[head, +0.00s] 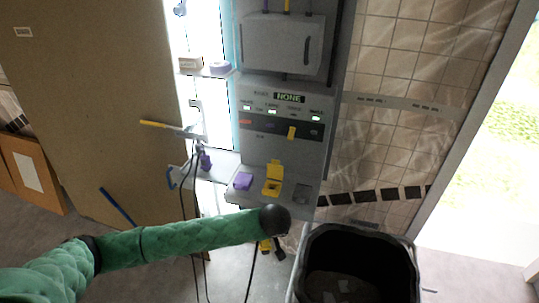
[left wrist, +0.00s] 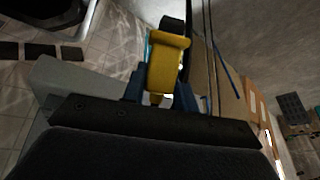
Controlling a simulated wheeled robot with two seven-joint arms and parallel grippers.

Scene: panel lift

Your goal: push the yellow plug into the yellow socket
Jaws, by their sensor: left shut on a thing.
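The yellow socket (head: 272,188) sits on the sloped grey ledge of the panel, with its yellow lid standing up behind it. My left gripper (head: 274,248) is below and in front of the ledge, partly hidden under my wrist. It is shut on the yellow plug (head: 264,246), which is apart from the socket. In the left wrist view, the blue fingers of this gripper (left wrist: 160,94) hold the yellow plug (left wrist: 166,65) from both sides. A dark end shows at the plug's top. The socket cannot be made out in the left wrist view. My right gripper is not in view.
A purple socket (head: 243,181) and a grey socket (head: 302,193) flank the yellow one. Dark cables (head: 196,225) hang left of the ledge. A large black bin (head: 358,240) stands at the lower right. A brown board (head: 100,90) stands at left.

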